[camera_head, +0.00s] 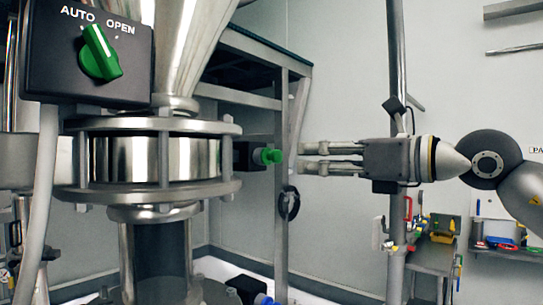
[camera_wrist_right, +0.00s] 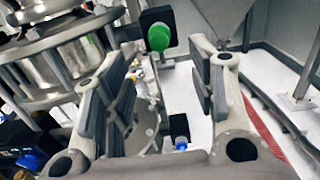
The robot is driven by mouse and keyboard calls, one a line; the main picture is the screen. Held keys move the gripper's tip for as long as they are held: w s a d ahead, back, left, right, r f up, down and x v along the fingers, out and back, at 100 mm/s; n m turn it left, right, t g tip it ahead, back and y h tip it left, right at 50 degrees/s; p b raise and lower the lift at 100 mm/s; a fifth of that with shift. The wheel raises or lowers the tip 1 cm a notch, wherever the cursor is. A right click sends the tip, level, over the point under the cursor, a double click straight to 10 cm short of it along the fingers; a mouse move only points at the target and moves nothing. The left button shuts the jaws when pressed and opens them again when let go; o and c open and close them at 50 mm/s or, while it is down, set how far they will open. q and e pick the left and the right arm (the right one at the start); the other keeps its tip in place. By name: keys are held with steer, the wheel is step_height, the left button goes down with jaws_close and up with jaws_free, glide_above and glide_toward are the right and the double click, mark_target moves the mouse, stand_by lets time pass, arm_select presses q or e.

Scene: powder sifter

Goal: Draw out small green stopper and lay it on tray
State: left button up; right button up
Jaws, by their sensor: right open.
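The small green stopper (camera_head: 268,156) sits in a dark block (camera_head: 246,153) on the right side of the steel sifter. My right gripper (camera_head: 305,157) is open, comes in from the right and points at the stopper, with a gap between its fingertips and the stopper. In the right wrist view the stopper (camera_wrist_right: 159,37) shows beyond the open fingers (camera_wrist_right: 160,75), at the top between them, and nothing is held. My left gripper is not in view. I cannot make out the tray with certainty.
A control box (camera_head: 88,55) with a green AUTO/OPEN knob stands at the upper left. A steel post (camera_head: 397,120) rises behind my right gripper. A cart (camera_head: 433,255) with coloured items stands at the lower right. A blue-ended fitting (camera_wrist_right: 181,142) shows lower down.

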mark_target(280, 157)
steer(key=p+x, duration=0.3)
steer(key=x, duration=0.2)
steer(key=shift+r, duration=0.2)
steer(key=shift+f+x, duration=0.2)
steer(key=shift+x, duration=1.8)
steer(key=shift+b, duration=0.85)
jaws_close()
